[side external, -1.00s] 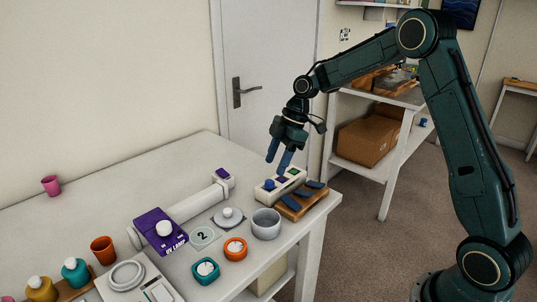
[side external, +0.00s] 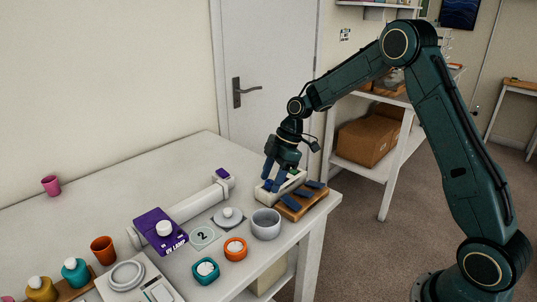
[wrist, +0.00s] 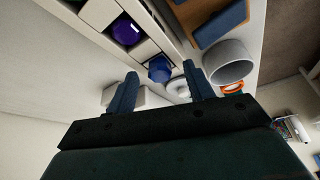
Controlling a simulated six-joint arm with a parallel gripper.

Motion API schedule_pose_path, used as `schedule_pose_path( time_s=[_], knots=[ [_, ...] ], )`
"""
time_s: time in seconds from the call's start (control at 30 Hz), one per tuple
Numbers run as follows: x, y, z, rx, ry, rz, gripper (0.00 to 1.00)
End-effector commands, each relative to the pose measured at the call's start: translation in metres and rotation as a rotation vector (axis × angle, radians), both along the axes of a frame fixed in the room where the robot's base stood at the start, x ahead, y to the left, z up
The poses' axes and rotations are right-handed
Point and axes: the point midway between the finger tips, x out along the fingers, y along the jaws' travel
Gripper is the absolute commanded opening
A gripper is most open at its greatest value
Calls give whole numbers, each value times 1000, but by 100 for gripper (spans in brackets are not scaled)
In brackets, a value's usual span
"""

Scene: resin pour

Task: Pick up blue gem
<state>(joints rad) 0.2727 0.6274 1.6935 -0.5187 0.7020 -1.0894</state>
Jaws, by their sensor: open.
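The blue gem (wrist: 160,70) sits in the end compartment of a white tray (wrist: 146,48) in the wrist view. It shows between my two fingertips there, with a gap visible on either side. My gripper (side external: 272,181) is open and points down at the left end of the tray (side external: 263,197) in the side view. In that view its fingers hide most or all of the blue gem. A purple gem (wrist: 126,31) sits in the neighbouring compartment.
A wooden rack (side external: 291,214) with dark blue pieces lies right beside the tray. A grey cup (side external: 265,226), an orange jar (side external: 235,250) and a grey lidded dish (side external: 228,217) stand close by.

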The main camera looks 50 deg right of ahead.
Motion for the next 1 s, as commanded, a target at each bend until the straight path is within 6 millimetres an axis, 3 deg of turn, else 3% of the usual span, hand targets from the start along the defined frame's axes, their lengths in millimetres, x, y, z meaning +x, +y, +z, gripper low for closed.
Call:
schedule_pose_path(
  time_s=[0.33, 0.6, 1.0],
  knots=[
    [0, 0, 1, 0, 0, 0, 52],
    [0, 0, 1, 1, 0, 0, 5],
    [0, 0, 2, 0, -2, 1, 5]
  ],
)
